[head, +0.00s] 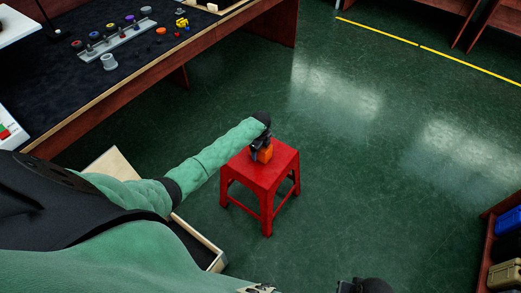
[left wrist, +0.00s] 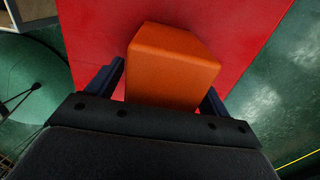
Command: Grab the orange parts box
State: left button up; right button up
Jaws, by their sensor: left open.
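The orange parts box (head: 264,153) sits on the red stool (head: 256,178) in the middle of the head view. In the left wrist view the orange box (left wrist: 170,65) stands close in front of the camera on the red stool top (left wrist: 240,30). My left gripper (head: 261,144) is at the box from above. In the left wrist view its open fingers (left wrist: 162,85) lie one on each side of the box. I cannot tell whether they touch it. At the bottom of the head view, a dark part of my right arm shows, but its fingers cannot be made out.
A dark-topped workbench (head: 60,105) with a rail (head: 117,40) of small parts stands at the upper left. A shelf (head: 490,240) with bins is at the right edge. A pale open drawer or box (head: 208,250) lies beneath my left arm. Green floor around the stool is clear.

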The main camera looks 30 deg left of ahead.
pick_arm(q)
jog(key=shift+f, duration=0.1)
jog(key=c, duration=1.1)
jog(key=shift+c, duration=0.8)
